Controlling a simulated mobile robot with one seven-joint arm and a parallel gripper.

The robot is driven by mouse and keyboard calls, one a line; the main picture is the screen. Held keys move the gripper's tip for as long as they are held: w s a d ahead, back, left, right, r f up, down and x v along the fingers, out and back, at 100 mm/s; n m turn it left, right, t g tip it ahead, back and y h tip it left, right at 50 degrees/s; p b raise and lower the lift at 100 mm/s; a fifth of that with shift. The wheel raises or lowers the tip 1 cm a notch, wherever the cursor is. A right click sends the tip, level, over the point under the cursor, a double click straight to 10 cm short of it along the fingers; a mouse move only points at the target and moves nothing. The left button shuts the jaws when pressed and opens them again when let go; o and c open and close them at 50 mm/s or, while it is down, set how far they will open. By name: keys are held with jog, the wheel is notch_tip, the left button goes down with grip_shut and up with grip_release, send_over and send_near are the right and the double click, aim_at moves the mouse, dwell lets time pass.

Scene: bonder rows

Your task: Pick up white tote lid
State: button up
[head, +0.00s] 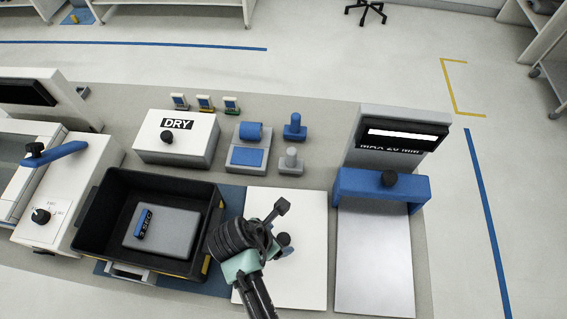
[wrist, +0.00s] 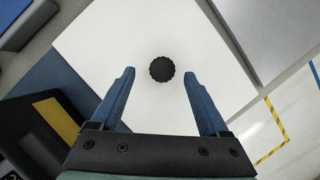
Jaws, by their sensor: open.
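The white tote lid (head: 308,219) is a flat white panel lying on the bench just right of the black tote (head: 90,228). In the wrist view, the lid (wrist: 122,32) has a round black knob (wrist: 162,69) on it. My gripper (wrist: 160,74) is open over the lid. Its two blue fingers stand on either side of the knob, with a gap on both sides and nothing held. In the head view, my gripper (head: 284,224) covers part of the lid's left side, and the knob is hard to make out there.
The black tote holds a grey box (head: 163,232) with a blue handle. A white "DRY" box (head: 177,137) and blue and grey fixtures (head: 249,145) stand behind. A blue-fronted machine (head: 382,186) stands to the right, its white bed (head: 374,262) close beside the lid.

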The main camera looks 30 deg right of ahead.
aim_at(283, 239)
jog(key=x, duration=0.4)
jog(key=shift+s+d+f, duration=0.1)
jog(key=shift+f, duration=0.05)
grip_shut()
dwell(0.4)
